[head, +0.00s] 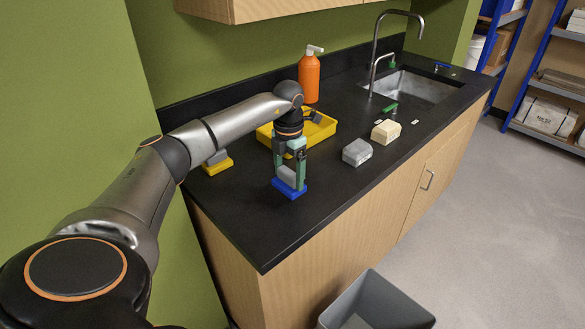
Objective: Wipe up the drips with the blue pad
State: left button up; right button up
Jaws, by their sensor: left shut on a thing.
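The blue pad (291,190), with a light grey grip block on top, is on or just above the black counter (262,236) near its front left part. My left gripper (290,175) points down and is shut on the pad by its grey block. I cannot tell whether the pad touches the counter. I can make out no drips on the dark surface; the pad and arm hide some of it. My right gripper is not in view.
A yellow pad (218,166) with a grey block lies left. A yellow tray (322,130) and orange bottle (309,78) stand behind. A grey block (357,152) and cream block (386,131) lie right. A sink (418,88) is farther back; a grey bin (376,302) stands below.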

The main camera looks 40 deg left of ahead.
pick_arm(q)
notch_tip(320, 180, up, 4)
jog(key=shift+s+a+f, duration=0.1)
jog(key=shift+a+f, duration=0.05)
jog(key=shift+f, duration=0.1)
jog(key=shift+r, duration=0.4)
